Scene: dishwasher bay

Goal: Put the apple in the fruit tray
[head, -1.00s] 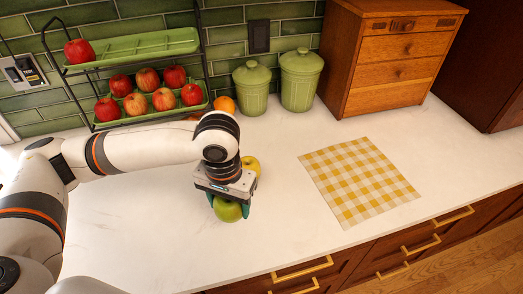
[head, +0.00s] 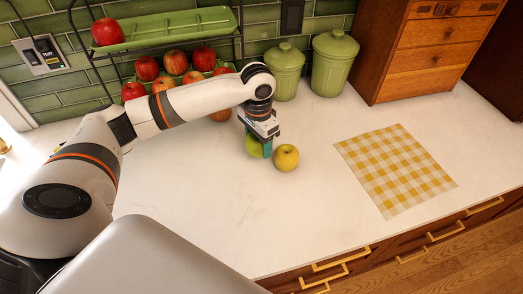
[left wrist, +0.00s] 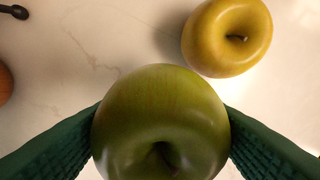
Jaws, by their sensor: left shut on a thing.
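A green apple (left wrist: 160,115) sits between the two green fingers of my left gripper (head: 259,149), which is shut on it. In the head view the green apple (head: 252,146) is partly hidden by the gripper. A yellow apple (head: 286,157) rests on the white counter just right of the gripper, and it also shows at the top right of the left wrist view (left wrist: 227,37). A two-tier rack at the back left has green trays. The upper tray (head: 180,27) bears one red apple (head: 107,32); the lower tray (head: 222,68) holds several red apples (head: 175,62). My right gripper is out of view.
Two green lidded canisters (head: 334,62) stand at the back, beside a wooden drawer cabinet (head: 430,50). A yellow checked cloth (head: 395,168) lies on the counter at the right. The counter's front middle (head: 235,215) is clear. An orange fruit (head: 221,115) is partly hidden behind my arm.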

